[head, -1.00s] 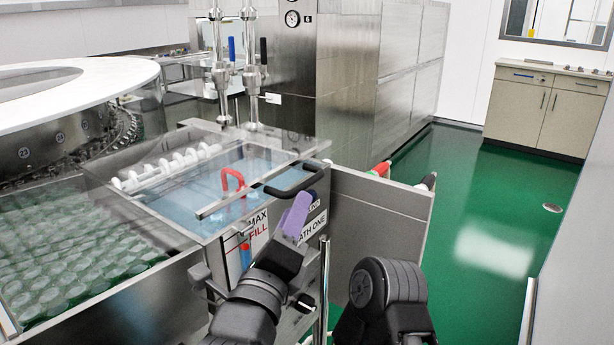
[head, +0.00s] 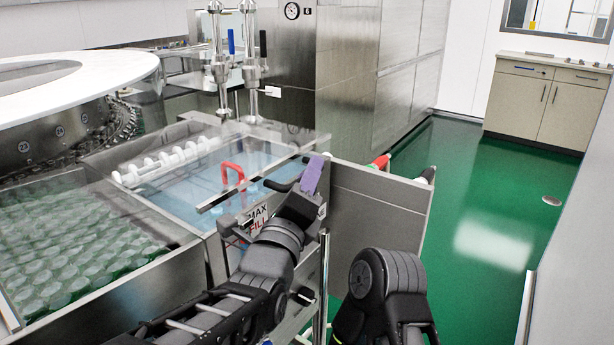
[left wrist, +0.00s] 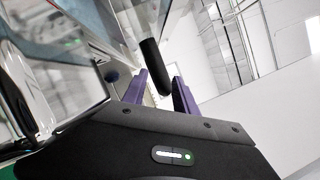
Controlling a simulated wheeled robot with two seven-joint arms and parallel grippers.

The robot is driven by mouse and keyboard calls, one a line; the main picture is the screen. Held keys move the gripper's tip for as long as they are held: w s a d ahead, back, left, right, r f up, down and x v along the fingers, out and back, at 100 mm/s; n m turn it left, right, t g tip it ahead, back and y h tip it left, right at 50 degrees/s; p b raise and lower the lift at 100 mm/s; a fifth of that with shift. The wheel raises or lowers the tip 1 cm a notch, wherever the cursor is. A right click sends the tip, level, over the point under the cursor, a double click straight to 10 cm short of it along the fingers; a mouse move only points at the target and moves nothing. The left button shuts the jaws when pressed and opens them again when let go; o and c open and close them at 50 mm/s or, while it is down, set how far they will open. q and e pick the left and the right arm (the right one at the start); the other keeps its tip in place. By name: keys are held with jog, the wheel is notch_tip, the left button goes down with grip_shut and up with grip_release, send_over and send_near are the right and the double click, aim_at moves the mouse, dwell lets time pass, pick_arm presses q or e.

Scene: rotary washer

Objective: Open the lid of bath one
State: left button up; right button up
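Bath one (head: 252,222) is a steel tank with a fill label on its front. Its clear lid (head: 285,143) lies flat over the blue liquid. The lid's black handle (head: 281,187) shows at the front edge, partly hidden by my gripper. My left gripper (head: 313,172) has purple fingers and is at the right part of this handle. In the left wrist view the fingers (left wrist: 160,85) stand apart, with the black handle (left wrist: 153,62) between their tips and gaps visible beside it. My right gripper is out of view; only its arm shows.
A red handle (head: 232,172) and white rollers (head: 172,163) show in the bath area. A tank of round items (head: 70,255) is at left. A steel panel (head: 378,205) stands right of the bath. Green floor (head: 500,215) is clear at right.

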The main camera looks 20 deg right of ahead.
pick_arm(q)
jog(key=shift+c, duration=0.2)
grip_shut()
dwell(1.1)
